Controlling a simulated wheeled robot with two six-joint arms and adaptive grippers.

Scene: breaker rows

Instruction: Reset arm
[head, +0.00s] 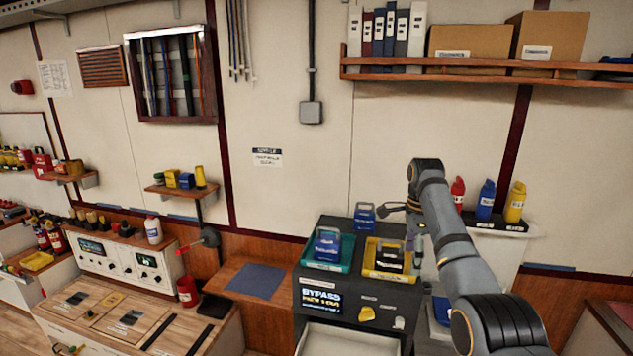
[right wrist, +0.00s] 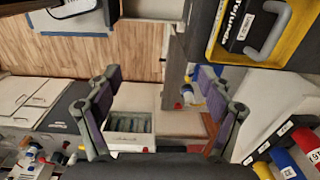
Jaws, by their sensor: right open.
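My right arm reaches in from the lower right in the head view. Its gripper (head: 402,226) is beside and above the dark machine (head: 345,283), close to the yellow tray on top. In the right wrist view the gripper (right wrist: 158,82) is open, with nothing between its two fingers. The yellow tray (right wrist: 216,48) with a dark handled block (right wrist: 240,35) shows at the upper right there, apart from the fingers. My left gripper is in neither view.
A teal tray with a blue handled block (head: 327,245) stands left of the yellow tray (head: 370,262). Another blue block (head: 364,215) is behind them. Red, blue and yellow bottles (head: 486,200) stand right of my arm. A blue mat (head: 255,280) lies on a wooden shelf leftward.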

